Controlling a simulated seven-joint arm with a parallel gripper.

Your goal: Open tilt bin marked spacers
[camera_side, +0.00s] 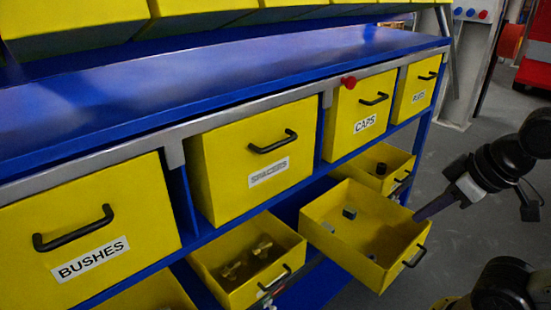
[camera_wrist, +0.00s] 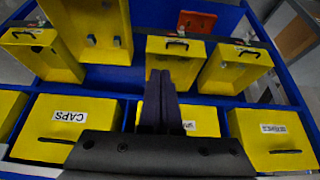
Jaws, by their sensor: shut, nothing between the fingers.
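The spacers bin (camera_side: 225,165) is a yellow bin with a black handle (camera_side: 273,142) and a blurred white label, in the upper row between the bushes and caps bins. Its top edge sits up against the grey rail and it appears closed. My gripper (camera_side: 418,217) is shut and empty, its dark fingers by the right wall of an open lower bin, below and right of the spacers bin. In the wrist view, which is upside down, my shut fingers (camera_wrist: 160,85) cover part of an upper-row bin whose label is partly hidden; by its place beside caps it seems to be the spacers bin.
The bushes bin (camera_side: 125,215), caps bin (camera_side: 345,140) and another labelled bin (camera_side: 418,95) flank it. Open lower bins (camera_side: 325,240) jut out below, holding small parts. Open floor lies to the right.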

